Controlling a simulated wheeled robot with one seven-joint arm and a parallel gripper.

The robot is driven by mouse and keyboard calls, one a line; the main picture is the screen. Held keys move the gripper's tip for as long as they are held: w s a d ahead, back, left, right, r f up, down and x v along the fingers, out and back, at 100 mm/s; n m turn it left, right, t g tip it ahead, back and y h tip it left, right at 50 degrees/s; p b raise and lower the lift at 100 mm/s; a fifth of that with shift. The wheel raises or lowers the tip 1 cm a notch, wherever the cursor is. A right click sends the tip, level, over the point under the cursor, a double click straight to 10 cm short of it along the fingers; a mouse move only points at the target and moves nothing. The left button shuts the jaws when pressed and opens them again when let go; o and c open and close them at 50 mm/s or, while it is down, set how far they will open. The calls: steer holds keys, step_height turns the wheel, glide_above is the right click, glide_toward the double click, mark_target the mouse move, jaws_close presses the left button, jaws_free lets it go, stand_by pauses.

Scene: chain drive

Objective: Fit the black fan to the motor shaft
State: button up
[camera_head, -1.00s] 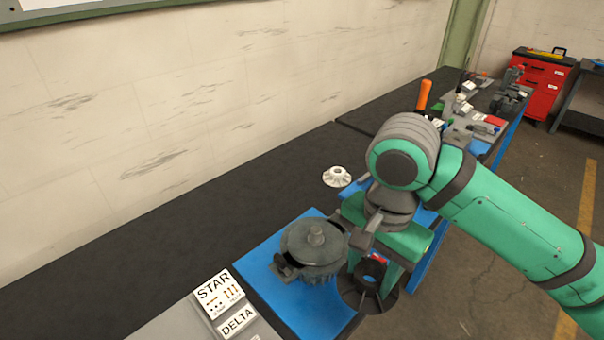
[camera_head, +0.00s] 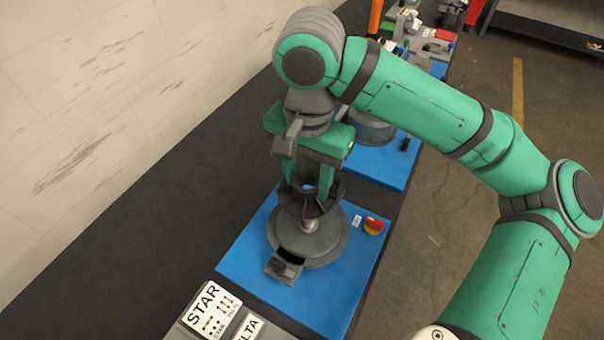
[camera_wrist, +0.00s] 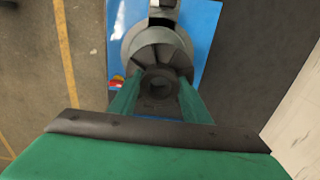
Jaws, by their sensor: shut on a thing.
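The black fan (camera_head: 313,208) is held between the fingers of my gripper (camera_head: 312,186), directly over the grey motor (camera_head: 338,245) in the head view. The motor shaft (camera_head: 310,225) points up just under the fan; whether they touch I cannot tell. In the wrist view the fan (camera_wrist: 160,86), with its round hub hole, sits between the green fingers of my gripper (camera_wrist: 160,95). It covers part of the motor (camera_wrist: 132,45) and hides the shaft there.
The motor stands on a blue mat (camera_head: 245,262) on the dark bench. A red and yellow piece (camera_head: 373,226) lies right of the motor. STAR and DELTA cards (camera_head: 212,310) are at the front. Another blue mat (camera_head: 385,172) with a grey item lies behind my arm.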

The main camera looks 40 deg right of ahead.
steer(key=s, duration=0.1)
glide_above(308, 215)
steer(key=shift+f, duration=2.85)
steer(key=shift+s+f, duration=0.1)
steer(key=shift+f, duration=0.4)
steer(key=shift+f, duration=1.85)
